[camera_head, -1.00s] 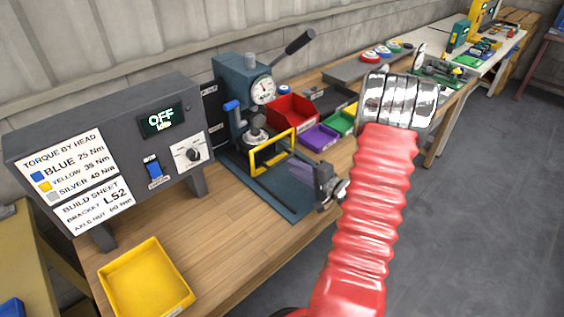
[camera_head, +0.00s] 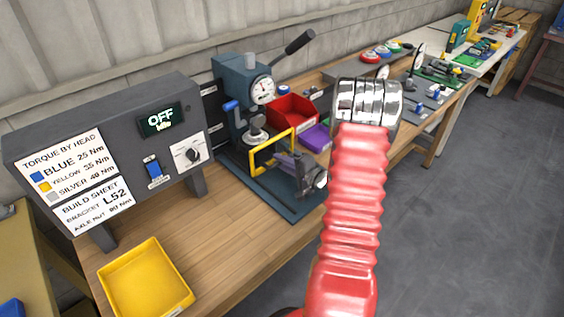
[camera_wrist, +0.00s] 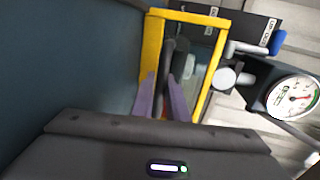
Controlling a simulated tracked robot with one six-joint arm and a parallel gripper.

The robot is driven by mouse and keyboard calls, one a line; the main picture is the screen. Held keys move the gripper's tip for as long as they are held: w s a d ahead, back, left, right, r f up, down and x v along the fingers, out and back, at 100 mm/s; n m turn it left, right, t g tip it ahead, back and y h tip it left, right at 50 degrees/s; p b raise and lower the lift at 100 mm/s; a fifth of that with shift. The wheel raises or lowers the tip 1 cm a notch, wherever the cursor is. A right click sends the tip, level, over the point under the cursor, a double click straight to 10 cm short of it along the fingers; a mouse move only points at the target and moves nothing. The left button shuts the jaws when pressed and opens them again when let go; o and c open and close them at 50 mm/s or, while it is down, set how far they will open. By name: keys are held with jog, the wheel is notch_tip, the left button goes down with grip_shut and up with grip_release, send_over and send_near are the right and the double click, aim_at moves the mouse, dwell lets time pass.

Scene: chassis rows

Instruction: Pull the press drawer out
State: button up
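The blue-grey press (camera_head: 232,118) stands on the bench with a round gauge and a lever. An upright yellow frame (camera_head: 252,164) is at its front, above the base plate (camera_head: 290,208); I cannot tell whether this frame belongs to the drawer. My gripper (camera_head: 276,157) is low at the press, its purple fingers reaching to the yellow frame. In the wrist view my gripper (camera_wrist: 161,80) has its fingers apart, in front of or within the yellow frame (camera_wrist: 152,50). A dark bar shows beyond and between the fingertips. Contact cannot be made out, and no separate drawer is clear.
The torque controller (camera_head: 105,150), reading OFF, stands left of the press. A yellow tray (camera_head: 145,280) lies at the front left. A red bin (camera_head: 292,110) and a purple bin (camera_head: 316,138) are right of the press. The bench between tray and base plate is clear.

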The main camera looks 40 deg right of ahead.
grip_shut()
jog(key=shift+d, duration=0.25)
jog(key=shift+a, duration=0.15)
jog(key=shift+s+a+f, duration=0.1)
jog(key=shift+s+a, duration=0.05)
jog(key=shift+s, duration=0.05)
